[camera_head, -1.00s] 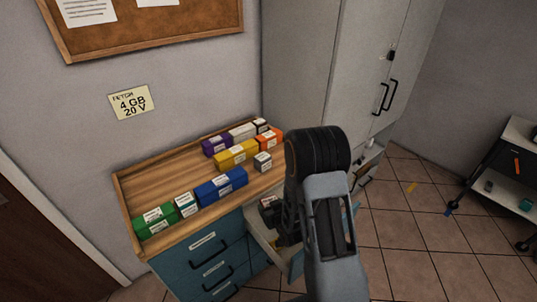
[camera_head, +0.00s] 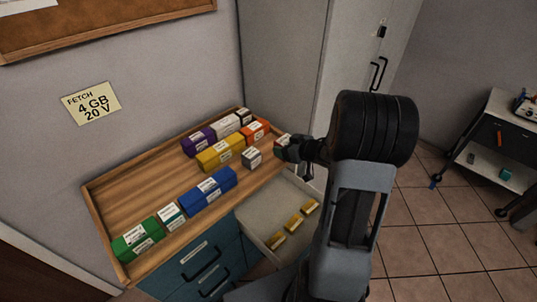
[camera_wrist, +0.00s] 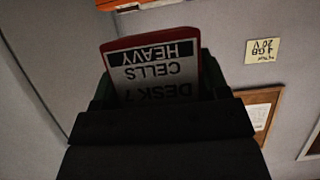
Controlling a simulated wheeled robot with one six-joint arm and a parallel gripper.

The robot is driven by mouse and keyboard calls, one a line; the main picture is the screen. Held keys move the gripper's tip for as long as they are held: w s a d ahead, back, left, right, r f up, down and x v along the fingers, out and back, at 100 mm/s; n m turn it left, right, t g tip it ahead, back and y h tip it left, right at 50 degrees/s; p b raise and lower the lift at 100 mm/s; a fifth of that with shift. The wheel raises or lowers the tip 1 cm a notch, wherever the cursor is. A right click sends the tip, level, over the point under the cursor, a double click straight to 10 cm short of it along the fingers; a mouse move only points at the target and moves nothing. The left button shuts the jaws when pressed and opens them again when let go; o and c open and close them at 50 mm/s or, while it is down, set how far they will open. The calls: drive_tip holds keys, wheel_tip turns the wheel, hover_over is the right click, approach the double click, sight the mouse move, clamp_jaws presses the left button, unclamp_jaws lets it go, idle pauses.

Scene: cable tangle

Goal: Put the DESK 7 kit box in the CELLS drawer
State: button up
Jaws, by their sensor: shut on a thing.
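The DESK 7 kit box is red with a white label reading DESK 7, CELLS, HEAVY, upside down in the wrist view (camera_wrist: 155,75). My gripper (camera_wrist: 157,90) is shut on it, a finger on either side. In the head view the box (camera_head: 281,140) shows small at the tip of my gripper (camera_head: 292,148), by the right end of the bench top. An open drawer (camera_head: 258,214) below and nearer holds several small yellow items in a row. Its front and any label are hidden behind my arm, so I cannot read whether it is CELLS.
The wooden bench top (camera_head: 160,190) carries purple, white, orange, yellow, grey, blue and green boxes. Closed teal drawers (camera_head: 200,268) are under its left part. A grey cabinet (camera_head: 290,60) stands behind, and a cart (camera_head: 490,150) at the right.

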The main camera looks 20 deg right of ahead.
drive_tip(key=shift+a, duration=0.1)
drive_tip(key=shift+w, duration=0.2)
drive_tip(key=w+f, duration=0.2)
drive_tip(key=w, duration=0.2)
drive_tip(key=w+f+p, duration=0.1)
drive_tip(key=w+f, duration=0.2)
drive_tip(key=w, duration=0.1)
drive_tip(key=w+f, duration=0.3)
drive_tip(key=w, duration=0.1)
drive_tip(key=shift+w+a+f+p, duration=0.15)
drive_tip(key=shift+w+f+p, duration=0.1)
drive_tip(key=shift+p, duration=0.05)
drive_tip(key=f, duration=0.1)
drive_tip(key=w+f+p, duration=0.1)
drive_tip(key=f, duration=0.1)
drive_tip(key=shift+w+f, duration=0.1)
drive_tip(key=shift+f, duration=0.45)
